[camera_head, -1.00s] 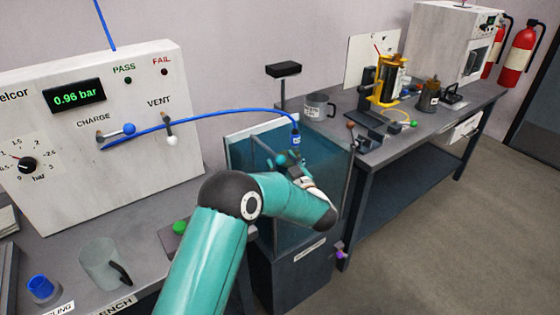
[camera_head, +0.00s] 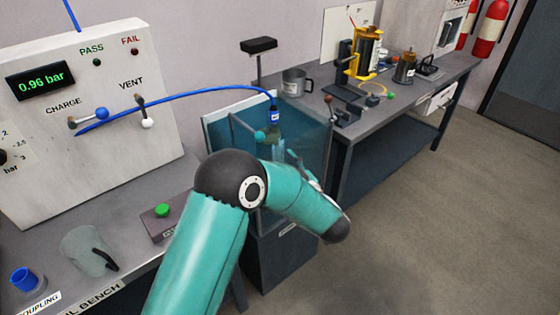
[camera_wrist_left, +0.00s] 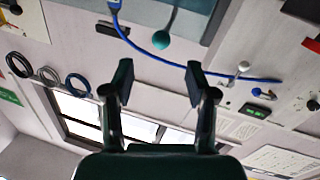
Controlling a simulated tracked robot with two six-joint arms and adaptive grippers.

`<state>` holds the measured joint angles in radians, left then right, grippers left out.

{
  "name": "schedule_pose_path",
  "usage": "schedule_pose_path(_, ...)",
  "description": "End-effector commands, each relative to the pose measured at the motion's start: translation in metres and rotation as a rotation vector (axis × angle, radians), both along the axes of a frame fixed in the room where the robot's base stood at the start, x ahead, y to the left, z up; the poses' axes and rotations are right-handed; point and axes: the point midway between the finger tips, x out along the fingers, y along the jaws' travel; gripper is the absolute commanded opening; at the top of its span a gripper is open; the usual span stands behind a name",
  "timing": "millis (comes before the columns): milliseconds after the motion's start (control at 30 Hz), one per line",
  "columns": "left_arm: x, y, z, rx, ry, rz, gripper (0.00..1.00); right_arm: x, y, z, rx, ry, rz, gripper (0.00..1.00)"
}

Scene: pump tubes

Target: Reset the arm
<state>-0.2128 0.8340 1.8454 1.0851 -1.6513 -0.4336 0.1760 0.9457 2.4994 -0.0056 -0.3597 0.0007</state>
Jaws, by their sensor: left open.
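My left arm reaches up from the bottom of the head view and bends at a dark elbow in front of the glass tank. My left gripper (camera_wrist_left: 158,78) is open in the left wrist view, with nothing between its two dark fingers. In the head view its fingers are hard to make out against the tank (camera_head: 307,140). The blue hose (camera_head: 185,96) arches from the charge panel (camera_head: 80,150) to a blue fitting (camera_head: 274,114) over the tank. A teal knob (camera_wrist_left: 161,40) shows beyond the fingers. My right gripper is not in view.
A clear jug (camera_head: 85,250), a blue cup (camera_head: 25,279) and a green button (camera_head: 162,210) are on the left bench. A metal mug (camera_head: 295,82) and a yellow-framed device (camera_head: 367,52) stand on the far bench (camera_head: 405,95). Open floor (camera_head: 450,200) lies to the right.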

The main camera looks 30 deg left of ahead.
Motion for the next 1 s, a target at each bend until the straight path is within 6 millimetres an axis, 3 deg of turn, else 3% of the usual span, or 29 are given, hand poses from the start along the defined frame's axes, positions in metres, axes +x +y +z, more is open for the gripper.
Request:
schedule_pose_path(367,0.003,-0.001,-0.005,-0.009,0.016,-0.032,0.57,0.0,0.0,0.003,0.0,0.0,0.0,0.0)
schedule_pose_path(467,0.011,-0.006,-0.024,-0.046,0.068,-0.13,0.57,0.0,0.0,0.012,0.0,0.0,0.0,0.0)
schedule_pose_path(567,0.014,-0.019,-0.063,-0.128,0.18,-0.302,0.57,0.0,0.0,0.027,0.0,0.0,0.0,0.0)
schedule_pose_path(633,0.004,-0.037,-0.101,-0.225,0.3,-0.45,0.57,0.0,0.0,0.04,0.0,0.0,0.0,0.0)
schedule_pose_path(733,-0.035,-0.068,-0.157,-0.391,0.502,-0.641,0.57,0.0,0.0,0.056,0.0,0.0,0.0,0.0)
schedule_pose_path(800,-0.074,-0.09,-0.188,-0.51,0.645,-0.748,0.57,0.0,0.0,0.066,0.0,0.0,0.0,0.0)
schedule_pose_path(900,-0.139,-0.117,-0.216,-0.669,0.841,-0.865,0.57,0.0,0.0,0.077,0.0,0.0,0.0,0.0)
schedule_pose_path(1000,-0.2,-0.137,-0.228,-0.801,1.008,-0.946,0.57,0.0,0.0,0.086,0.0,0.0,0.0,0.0)
